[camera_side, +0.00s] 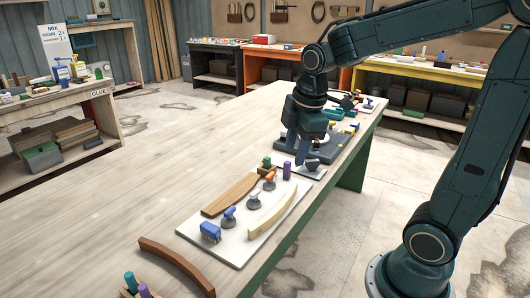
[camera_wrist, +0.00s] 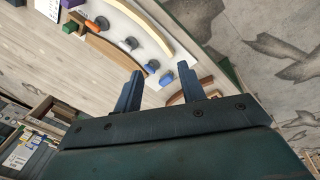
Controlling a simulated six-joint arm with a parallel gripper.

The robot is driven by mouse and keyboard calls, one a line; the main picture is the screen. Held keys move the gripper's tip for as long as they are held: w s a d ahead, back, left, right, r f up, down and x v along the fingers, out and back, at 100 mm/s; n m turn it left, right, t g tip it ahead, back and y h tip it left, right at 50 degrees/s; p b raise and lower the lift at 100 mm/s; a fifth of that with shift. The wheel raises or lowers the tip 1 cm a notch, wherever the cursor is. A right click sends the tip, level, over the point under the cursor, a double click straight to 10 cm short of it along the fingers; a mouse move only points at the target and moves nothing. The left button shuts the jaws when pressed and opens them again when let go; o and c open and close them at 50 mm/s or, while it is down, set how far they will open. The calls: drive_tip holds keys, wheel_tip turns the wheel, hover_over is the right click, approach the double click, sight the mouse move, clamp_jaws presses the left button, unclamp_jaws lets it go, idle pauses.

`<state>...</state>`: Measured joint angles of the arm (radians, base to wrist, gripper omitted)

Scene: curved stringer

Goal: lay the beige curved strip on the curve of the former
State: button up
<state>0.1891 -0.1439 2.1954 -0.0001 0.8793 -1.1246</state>
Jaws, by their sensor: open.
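The beige curved strip (camera_side: 272,213) lies along the right side of a white board on the bench. It also shows at the top of the wrist view (camera_wrist: 150,22). A brown curved wooden block (camera_side: 230,195), which looks like the former, lies along the board's left side, apart from the strip. The former also shows in the wrist view (camera_wrist: 112,50). My gripper (camera_side: 305,155) is open and empty, pointing down beyond the far end of the board. Its two fingers (camera_wrist: 161,70) show apart in the wrist view.
Several grey-based clamps (camera_side: 254,200) with coloured handles stand between strip and former. A blue block (camera_side: 210,231), a purple block (camera_side: 287,171) and a green block (camera_side: 266,163) stand around them. A dark brown curved bar (camera_side: 178,265) lies nearer the front. The bench's left side is clear.

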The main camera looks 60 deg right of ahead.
drive_tip(key=w+d+f+n+g, duration=0.2)
drive_tip(key=w+d+f+n, duration=0.5)
drive_tip(key=f+n, duration=0.1)
drive_tip(key=shift+f, duration=0.7)
drive_tip(key=shift+w, duration=0.1)
hover_over(282, 204)
drive_tip(key=shift+w+f, duration=0.1)
drive_tip(key=shift+f, duration=4.2)
drive_tip(key=shift+f, duration=0.1)
drive_tip(key=shift+f, duration=2.45)
clamp_jaws()
